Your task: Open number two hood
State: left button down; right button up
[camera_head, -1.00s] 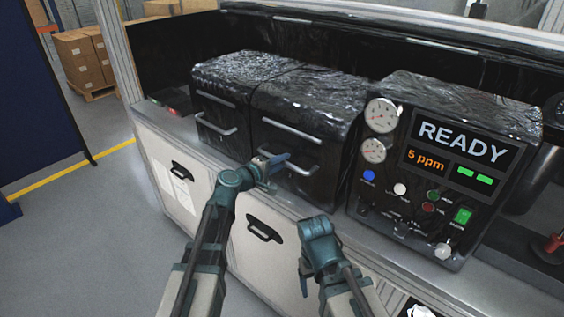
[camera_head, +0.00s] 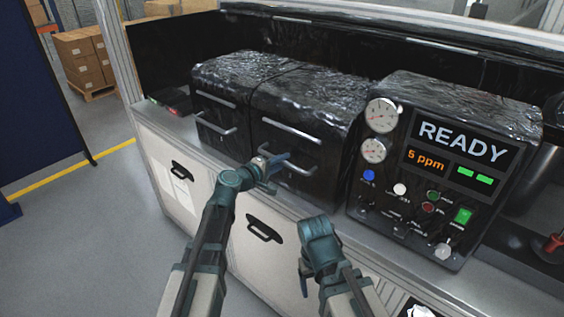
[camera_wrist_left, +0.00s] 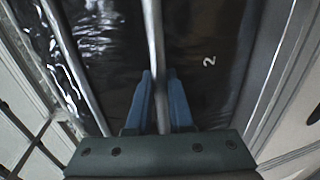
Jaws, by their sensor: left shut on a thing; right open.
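The number two hood (camera_head: 310,95) is the right one of two black, glossy boxes on the bench, and its front looks closed. A white "2" shows on its dark front in the left wrist view (camera_wrist_left: 209,61). It has an upper bar (camera_head: 289,132) and a lower bar handle (camera_head: 302,169). My left gripper (camera_head: 277,163) is at the lower bar. In the left wrist view its blue fingers (camera_wrist_left: 162,100) are shut around a metal bar. My right gripper (camera_head: 318,232) is open and apart, in front of the bench; its fingertips are hard to see.
A similar black box (camera_head: 222,90) with two bars stands directly left of the hood. A control panel (camera_head: 440,160) with gauges, a "READY" screen and knobs stands to its right. The cabinet below has black pulls (camera_head: 264,229).

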aim_at(316, 91)
pick_arm(q)
jog(key=w+d+r+p, duration=0.1)
jog(key=r+p, duration=0.2)
jog(key=w+d+r+p, duration=0.1)
jog(key=w+r+p, duration=0.1)
jog(key=r+p, duration=0.2)
jog(key=w+d+r+p, duration=0.1)
jog(key=r+p, duration=0.2)
jog(key=shift+w+d+r, duration=0.1)
jog(key=shift+w+r, duration=0.2)
jog(key=shift+w, duration=0.05)
jog(key=w+d+r+p, duration=0.2)
jog(key=p, duration=0.1)
jog(key=w+d+r+p, duration=0.1)
jog(key=w+r+p, duration=0.2)
jog(key=w+d+r+p, duration=0.2)
jog(key=r, duration=0.1)
jog(key=shift+w+d+r+p, duration=0.15)
jog(key=shift+w+d+p, duration=0.15)
jog(key=shift+p, duration=0.1)
jog(key=shift+w+d+r+p, duration=0.25)
jog(key=shift+w+d+p, duration=0.05)
jog(key=shift+w+d, duration=0.1)
